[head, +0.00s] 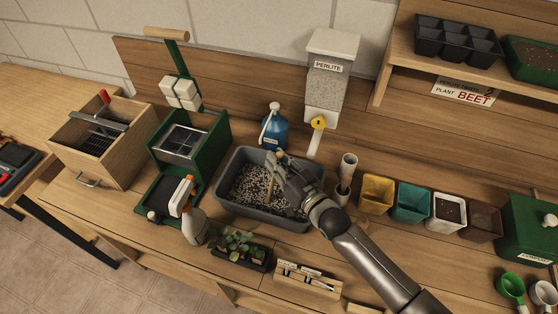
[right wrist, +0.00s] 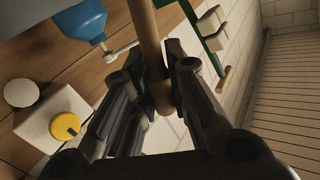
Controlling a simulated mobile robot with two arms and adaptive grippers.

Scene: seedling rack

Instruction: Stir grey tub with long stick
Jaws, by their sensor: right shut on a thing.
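The grey tub (head: 290,222) stands on the bench in the middle of the head view, holding a dark mix with pale specks. My right gripper (head: 279,172) is over the tub and hides part of its right side. It is shut on the long wooden stick, which shows between the fingers (right wrist: 160,88) in the right wrist view as a round light-brown rod (right wrist: 146,35). In the head view the stick is mostly hidden by the gripper; I cannot clearly tell how deep its lower end is in the mix. My left gripper is not in view.
A blue bottle (head: 274,130) and the perlite dispenser (head: 328,85) stand behind the tub. A green press (head: 215,140) and spray bottle (head: 194,226) are left. A seedling tray (head: 241,262) is in front. Pale tubes (head: 347,168) and coloured pots (head: 411,202) are right.

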